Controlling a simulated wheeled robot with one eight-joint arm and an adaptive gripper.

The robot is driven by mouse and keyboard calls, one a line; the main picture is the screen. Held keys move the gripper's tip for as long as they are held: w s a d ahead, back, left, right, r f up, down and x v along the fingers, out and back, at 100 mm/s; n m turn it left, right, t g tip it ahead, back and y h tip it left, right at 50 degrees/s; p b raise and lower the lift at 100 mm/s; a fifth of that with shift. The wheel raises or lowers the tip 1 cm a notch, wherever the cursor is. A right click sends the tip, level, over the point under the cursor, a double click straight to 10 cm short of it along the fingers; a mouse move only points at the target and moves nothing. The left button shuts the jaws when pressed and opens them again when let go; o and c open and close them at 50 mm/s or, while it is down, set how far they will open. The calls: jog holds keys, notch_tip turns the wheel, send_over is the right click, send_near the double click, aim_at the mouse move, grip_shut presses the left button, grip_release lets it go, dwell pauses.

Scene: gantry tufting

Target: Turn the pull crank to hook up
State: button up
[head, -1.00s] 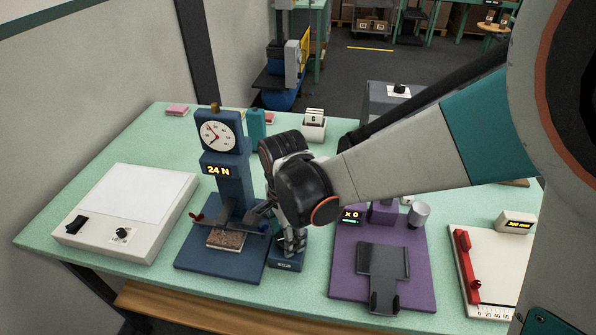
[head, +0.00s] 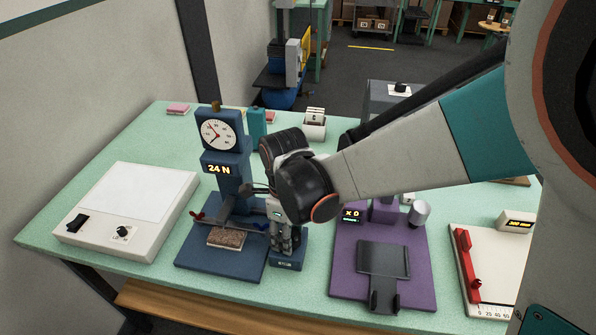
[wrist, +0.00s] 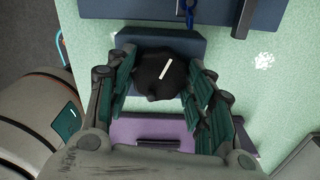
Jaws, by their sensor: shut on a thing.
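My gripper (head: 286,243) is over the small blue block (head: 288,264) beside the blue gauge stand (head: 232,185). In the wrist view its fingers flank a dark round knob (wrist: 160,78) with a white line, on the blue block (wrist: 190,47). I take this knob for the pull crank. The fingers are shut on it; the line slants up to the right. In the head view the gripper hides the knob.
A purple fixture (head: 343,268) with a display stands just right of the blue block. A white panel box (head: 150,195) is at left, a white ruler board with red bar (head: 461,250) at right. Small items stand behind. Green table shows between the fixtures.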

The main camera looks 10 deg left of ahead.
jog(key=shift+m, duration=0.7)
jog(key=o, duration=1.1)
jog(key=shift+c, duration=0.2)
jog(key=shift+s+r, duration=0.1)
jog(key=shift+r, duration=3.9)
jog(key=shift+f, duration=0.15)
